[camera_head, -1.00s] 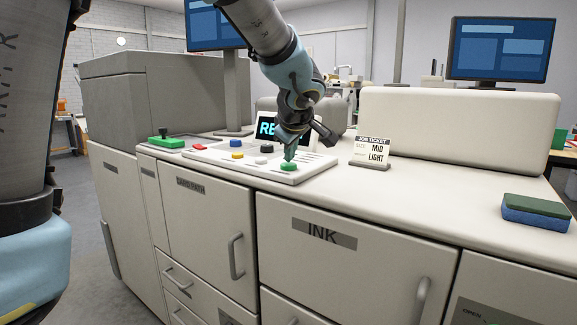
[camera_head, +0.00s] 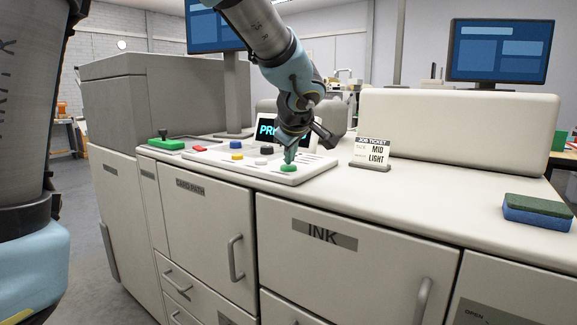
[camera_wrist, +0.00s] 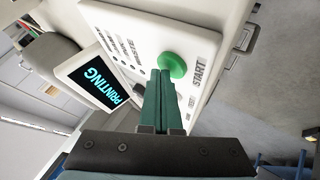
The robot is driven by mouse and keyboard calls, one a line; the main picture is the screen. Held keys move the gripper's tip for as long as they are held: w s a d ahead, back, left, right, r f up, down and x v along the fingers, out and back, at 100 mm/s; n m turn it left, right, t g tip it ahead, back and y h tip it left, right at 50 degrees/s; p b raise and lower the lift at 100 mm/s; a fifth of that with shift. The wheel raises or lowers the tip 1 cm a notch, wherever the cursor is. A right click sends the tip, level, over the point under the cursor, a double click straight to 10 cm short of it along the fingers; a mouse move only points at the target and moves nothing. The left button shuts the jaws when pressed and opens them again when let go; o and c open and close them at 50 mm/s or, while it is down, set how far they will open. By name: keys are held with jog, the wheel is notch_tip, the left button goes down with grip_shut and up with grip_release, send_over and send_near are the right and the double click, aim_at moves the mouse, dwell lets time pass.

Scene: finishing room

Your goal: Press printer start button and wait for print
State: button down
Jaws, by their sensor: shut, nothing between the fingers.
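The green start button (camera_head: 289,168) sits at the right front of the printer's control panel (camera_head: 205,157). In the wrist view the round green button (camera_wrist: 172,66) lies beside the word START. My gripper (camera_head: 288,158) points down with its tips at the button. In the wrist view the green fingers (camera_wrist: 160,84) are together and empty, their tips at the button's edge; I cannot tell whether they touch it. The small display (camera_head: 267,131) is partly hidden by my arm. In the wrist view the display (camera_wrist: 93,84) reads PRINTING.
A green and blue block (camera_head: 537,212) lies at the counter's right. A green lever (camera_head: 163,141) and red button (camera_head: 199,149) are at the left. The front counter between is clear.

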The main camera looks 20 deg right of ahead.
aim_at(290, 167)
jog(key=shift+r, duration=0.8)
jog(key=shift+r+p, duration=1.1)
jog(key=shift+r, duration=1.4)
